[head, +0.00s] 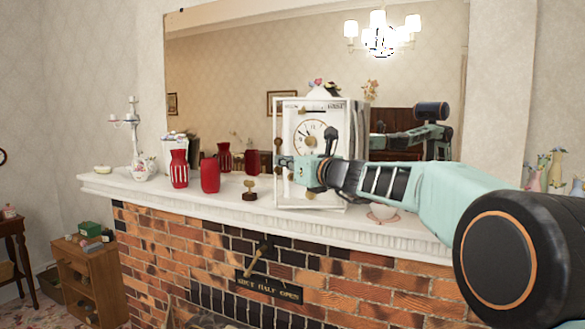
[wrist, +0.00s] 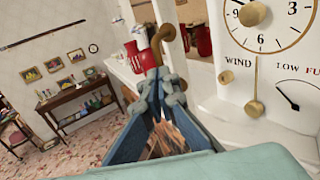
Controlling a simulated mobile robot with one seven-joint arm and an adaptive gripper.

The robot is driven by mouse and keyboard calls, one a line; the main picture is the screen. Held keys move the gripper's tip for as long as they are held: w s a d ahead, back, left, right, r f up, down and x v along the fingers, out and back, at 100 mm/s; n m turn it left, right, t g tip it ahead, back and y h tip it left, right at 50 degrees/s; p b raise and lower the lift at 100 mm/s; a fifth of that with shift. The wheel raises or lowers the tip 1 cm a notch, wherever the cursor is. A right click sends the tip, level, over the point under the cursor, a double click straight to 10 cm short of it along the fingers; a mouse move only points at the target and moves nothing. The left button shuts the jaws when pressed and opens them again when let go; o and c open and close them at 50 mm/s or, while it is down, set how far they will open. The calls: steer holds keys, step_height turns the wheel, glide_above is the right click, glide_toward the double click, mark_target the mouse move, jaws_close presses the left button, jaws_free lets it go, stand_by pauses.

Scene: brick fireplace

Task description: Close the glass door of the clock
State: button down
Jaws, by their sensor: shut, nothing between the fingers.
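The white clock (head: 345,112) stands on the mantel in front of the mirror; its round dial shows in the wrist view (wrist: 275,22). A thin pale door frame (head: 312,101) outlines its front in the head view. I cannot tell how far the door stands from the body, and the glass itself is hard to make out. My gripper (head: 286,161) is shut and empty at the left part of the clock front. In the wrist view, its fingertips (wrist: 162,82) are just below a curved brown handle-like piece (wrist: 160,42); contact is unclear. My arm hides the clock's lower right.
Red vases (head: 210,175), a small brown ornament (head: 250,190) and a white candelabrum (head: 140,165) stand left of the clock. A cup on a saucer (head: 383,212) sits below my arm. The mirror (head: 220,75) is behind.

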steer(key=w+a+m+t+h+p, duration=0.1)
steer(key=w+a+p, duration=0.1)
steer(key=w, duration=0.7)
steer(key=shift+a+h, duration=0.4)
steer(key=shift+a, duration=0.4)
steer(key=shift+s, duration=0.1)
